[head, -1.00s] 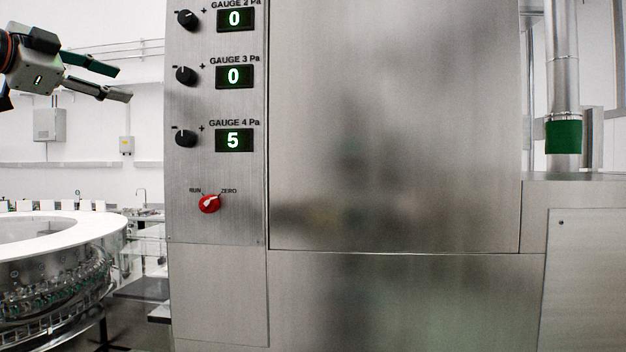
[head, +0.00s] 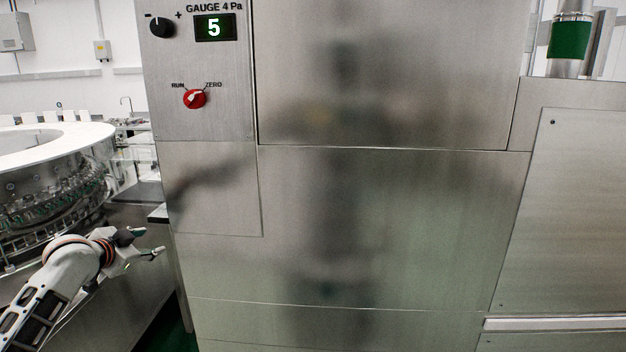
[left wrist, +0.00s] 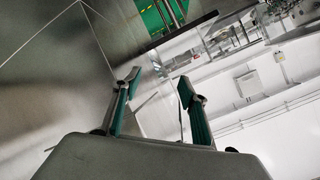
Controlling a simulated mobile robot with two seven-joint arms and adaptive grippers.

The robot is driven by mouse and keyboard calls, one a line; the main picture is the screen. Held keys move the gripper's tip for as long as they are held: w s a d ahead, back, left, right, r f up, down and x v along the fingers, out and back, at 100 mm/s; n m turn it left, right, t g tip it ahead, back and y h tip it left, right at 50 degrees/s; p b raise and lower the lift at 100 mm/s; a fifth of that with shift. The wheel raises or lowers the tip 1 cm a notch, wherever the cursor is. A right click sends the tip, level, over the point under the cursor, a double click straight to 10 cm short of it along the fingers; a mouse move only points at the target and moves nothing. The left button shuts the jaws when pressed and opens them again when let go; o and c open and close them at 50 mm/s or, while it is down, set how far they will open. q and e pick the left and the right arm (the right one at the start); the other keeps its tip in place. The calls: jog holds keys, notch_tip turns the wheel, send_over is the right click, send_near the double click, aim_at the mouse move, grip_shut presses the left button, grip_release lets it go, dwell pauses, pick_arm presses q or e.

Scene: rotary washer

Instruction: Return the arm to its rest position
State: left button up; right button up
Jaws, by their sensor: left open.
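My left gripper (head: 148,243) is at the lower left of the head view, to the left of the steel cabinet and below its control panel. Its fingers are apart and nothing is between them. In the left wrist view the two green-padded fingers (left wrist: 158,88) are spread and empty, with a steel surface at left. My left arm (head: 45,290) comes in from the lower left corner. My right gripper does not show in either view.
The steel cabinet (head: 350,220) fills the middle, with a red RUN/ZERO knob (head: 194,98), a black knob (head: 162,27) and a gauge reading 5 (head: 214,27). The round washer (head: 60,150) stands at left. A narrow gap shows between the washer and the cabinet.

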pick_arm(q)
jog(key=s+d+f+g, duration=0.1)
jog(key=s+f, duration=0.8)
jog(key=f, duration=0.5)
jog(key=s+d+f+g, duration=0.1)
jog(key=s+f, duration=0.9)
jog(key=f, duration=0.3)
jog(key=s+d+f+g, duration=0.15)
jog(key=s+f, duration=0.25)
jog(key=s, duration=0.4)
jog(key=s+d+f+m+h, duration=0.15)
jog(key=s+f, duration=0.25)
jog(key=s, duration=0.4)
jog(key=s+d+f+n, duration=0.1)
jog(key=s+d+f, duration=0.2)
jog(key=s, duration=0.6)
jog(key=d+n, duration=0.5)
jog(key=d, duration=0.8)
jog(key=shift+w+d+f+t, duration=0.2)
jog(key=shift+w+d+t, duration=0.15)
